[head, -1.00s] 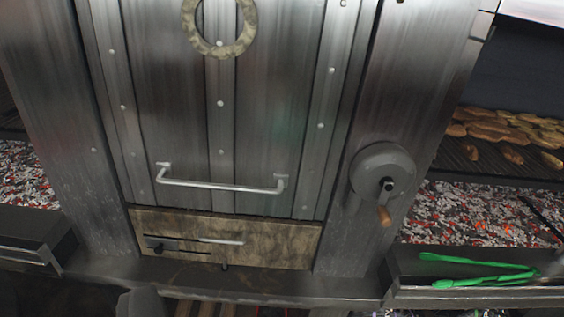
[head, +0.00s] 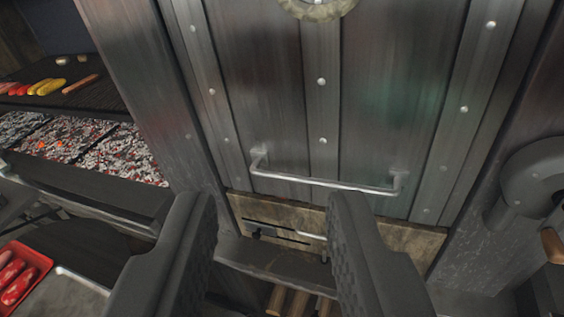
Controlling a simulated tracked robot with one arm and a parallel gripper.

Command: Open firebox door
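The firebox door (head: 380,90) is a riveted grey metal panel, shut in its frame. A horizontal silver bar handle (head: 325,183) runs across its lower part. A round brassy ring (head: 316,8) shows at the top edge. My gripper (head: 272,210) is open, its two dark fingers spread wide at the lower middle of the view. The fingertips appear just below the handle in the picture, with nothing between them. I cannot tell how far they are from the handle. Below the door is a tarnished panel (head: 395,240) with slots and a small slider, partly hidden by the fingers.
At left, a grill bed with coals (head: 75,150) lies under a rack with sausages and corn (head: 45,87). A red tray of sausages (head: 20,272) sits at lower left. A round wheel with a crank (head: 535,185) is at right. Logs (head: 297,302) show below.

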